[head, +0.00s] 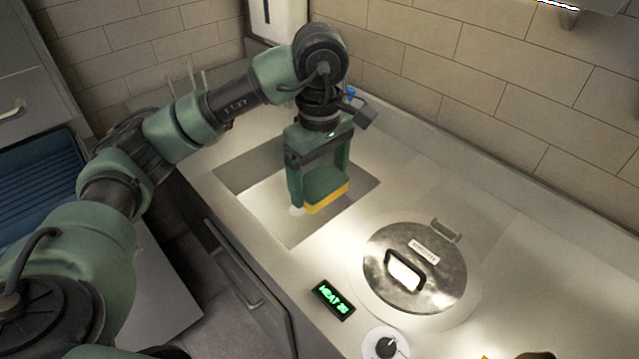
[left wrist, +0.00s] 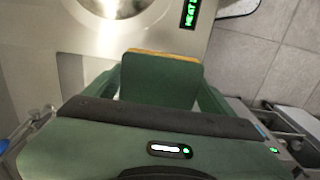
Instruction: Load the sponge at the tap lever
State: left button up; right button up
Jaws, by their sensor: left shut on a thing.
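My left gripper (head: 322,187) points down over the sink basin (head: 262,212) and is shut on a sponge (head: 326,188) with a green upper part and a yellow lower layer. The sponge sits between the two fingers, above the basin floor. In the left wrist view the sponge (left wrist: 160,80) shows mostly its green side, with a yellow strip at its far edge. A small blue part (head: 351,92) shows behind my wrist; I cannot tell whether it belongs to the tap. The tap lever is not clearly visible, and my arm covers part of that area. My right gripper is not in view.
A round metal lid (head: 440,270) with a handle covers a well right of the sink. A small display with green letters (head: 333,299) and a white disc with a dark knob (head: 386,346) lie nearer. A tiled wall (head: 480,70) bounds the counter behind.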

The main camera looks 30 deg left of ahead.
pick_arm(q)
jog(key=o, duration=0.4)
jog(key=c, duration=0.3)
jog(key=shift+f, duration=0.1)
jog(key=w+a+f+t+y+b, duration=0.2)
jog(key=w+a+f, duration=0.1)
jog(key=a+f, duration=0.3)
jog(key=w+a+f+t+y+b, duration=0.1)
jog(key=w+a+f+t+b, duration=0.2)
jog(key=a, duration=0.4)
jog(key=w+a+f, duration=0.3)
jog(key=w+a, duration=0.4)
jog(key=w, duration=0.4)
jog(key=shift+w+a+f+b, duration=0.3)
jog(key=shift+a+b, duration=0.1)
